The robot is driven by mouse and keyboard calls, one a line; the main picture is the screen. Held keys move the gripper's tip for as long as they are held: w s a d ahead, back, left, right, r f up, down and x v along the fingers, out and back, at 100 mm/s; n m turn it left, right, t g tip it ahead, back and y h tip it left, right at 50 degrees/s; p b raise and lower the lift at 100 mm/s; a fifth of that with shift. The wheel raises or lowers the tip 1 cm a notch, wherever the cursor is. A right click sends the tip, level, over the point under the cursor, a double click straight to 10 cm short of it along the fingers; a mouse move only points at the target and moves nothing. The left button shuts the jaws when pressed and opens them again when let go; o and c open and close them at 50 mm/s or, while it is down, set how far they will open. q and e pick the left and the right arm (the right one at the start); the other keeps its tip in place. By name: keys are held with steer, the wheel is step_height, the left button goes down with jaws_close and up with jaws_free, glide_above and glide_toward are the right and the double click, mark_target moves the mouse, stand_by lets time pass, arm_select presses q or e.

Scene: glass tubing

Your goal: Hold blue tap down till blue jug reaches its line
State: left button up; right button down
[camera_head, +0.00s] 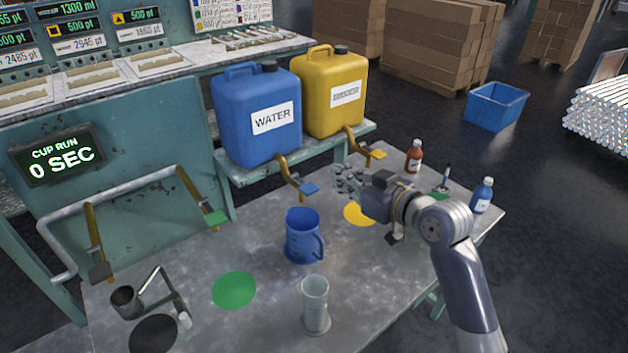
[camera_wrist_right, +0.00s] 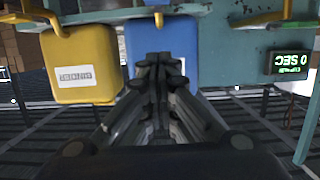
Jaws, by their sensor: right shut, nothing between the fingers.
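The blue jug (camera_head: 303,240) stands upright on the metal table below the blue tap (camera_head: 309,188). Its line and water level cannot be made out, and no stream shows under the tap. The tap hangs on a brass pipe from the blue WATER canister (camera_head: 257,118), which also shows in the right wrist view (camera_wrist_right: 180,48). My right gripper (camera_head: 346,180) is shut and empty, just right of the blue tap and apart from it in the head view. Its closed fingers (camera_wrist_right: 160,68) show in the right wrist view. My left gripper is not in view.
A yellow canister (camera_head: 335,90) with a yellow tap (camera_head: 377,154) stands beside the blue one. A clear cylinder (camera_head: 316,303), a metal cup (camera_head: 126,301) and bottles (camera_head: 414,157) stand on the table. A display (camera_head: 58,156) reads CUP RUN 0 SEC.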

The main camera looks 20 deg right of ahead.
steer(key=shift+w, duration=0.1)
steer(key=p, duration=0.3)
glide_above(313, 193)
step_height(313, 193, down, 2)
steer(key=shift+d+f+p, duration=0.15)
steer(key=shift+f+p, duration=0.6)
steer(key=shift+f, duration=1.6)
steer(key=f+t+b, duration=0.1)
steer(key=b, duration=0.6)
steer(key=f+t+y+b, duration=0.1)
steer(key=f+t+b, duration=0.1)
steer(key=b, duration=0.5)
steer(key=s+f+t+b, duration=0.1)
steer(key=b, duration=0.6)
steer(key=shift+d+f+t+y, duration=0.1)
steer(key=shift+f+t+y, duration=0.2)
steer(key=shift+r, duration=0.35)
